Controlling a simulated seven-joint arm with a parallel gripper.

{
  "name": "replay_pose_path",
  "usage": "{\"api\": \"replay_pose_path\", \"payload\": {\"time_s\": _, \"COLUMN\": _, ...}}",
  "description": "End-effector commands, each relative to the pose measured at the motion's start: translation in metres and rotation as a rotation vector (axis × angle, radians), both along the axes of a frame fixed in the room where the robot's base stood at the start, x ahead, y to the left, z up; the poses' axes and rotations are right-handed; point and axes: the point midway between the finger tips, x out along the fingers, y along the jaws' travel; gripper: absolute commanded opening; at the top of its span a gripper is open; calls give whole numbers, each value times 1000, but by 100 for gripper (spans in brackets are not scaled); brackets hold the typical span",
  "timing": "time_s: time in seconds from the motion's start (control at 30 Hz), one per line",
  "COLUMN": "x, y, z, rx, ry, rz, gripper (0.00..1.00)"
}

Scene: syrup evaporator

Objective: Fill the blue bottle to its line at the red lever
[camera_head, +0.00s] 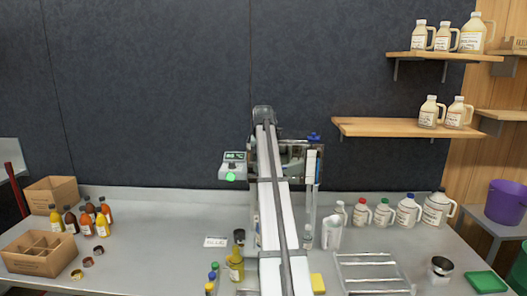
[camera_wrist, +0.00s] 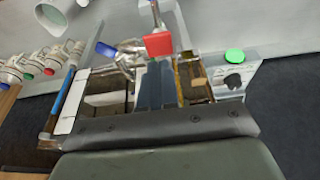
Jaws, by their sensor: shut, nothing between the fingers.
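A red lever (camera_wrist: 158,44) shows in the wrist view, just beyond the tips of my gripper (camera_wrist: 160,68). The gripper's dark fingers are together with nothing visible between them. I cannot tell whether they touch the lever. A blue lever (camera_wrist: 106,49) sits beside it; it also shows in the head view (camera_head: 314,137). My arm hides the red lever and the gripper there. A blue-capped jug (camera_head: 408,210) stands in the row at right. A small clear bottle (camera_head: 308,236) stands beside my arm. I cannot tell which container is the blue bottle.
A control box with a green light (camera_head: 230,170) is left of my arm. A yellow-filled bottle (camera_head: 236,265) and a small card (camera_head: 215,241) are nearby. A wire rack (camera_head: 372,272) lies at front right. Cardboard boxes (camera_head: 40,253) and several syrup bottles occupy the left.

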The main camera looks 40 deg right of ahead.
Motion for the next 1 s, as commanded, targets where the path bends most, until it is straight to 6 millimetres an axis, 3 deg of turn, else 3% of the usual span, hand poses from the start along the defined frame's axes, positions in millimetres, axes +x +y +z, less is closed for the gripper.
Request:
{"api": "replay_pose_path", "payload": {"time_s": 0.3, "x": -1, "y": 1, "z": -33, "rx": 0, "ry": 0, "rz": 0, "gripper": 0}}
{"api": "replay_pose_path", "payload": {"time_s": 1.0, "x": -7, "y": 6, "z": -47, "rx": -64, "ry": -64, "rz": 0, "gripper": 0}}
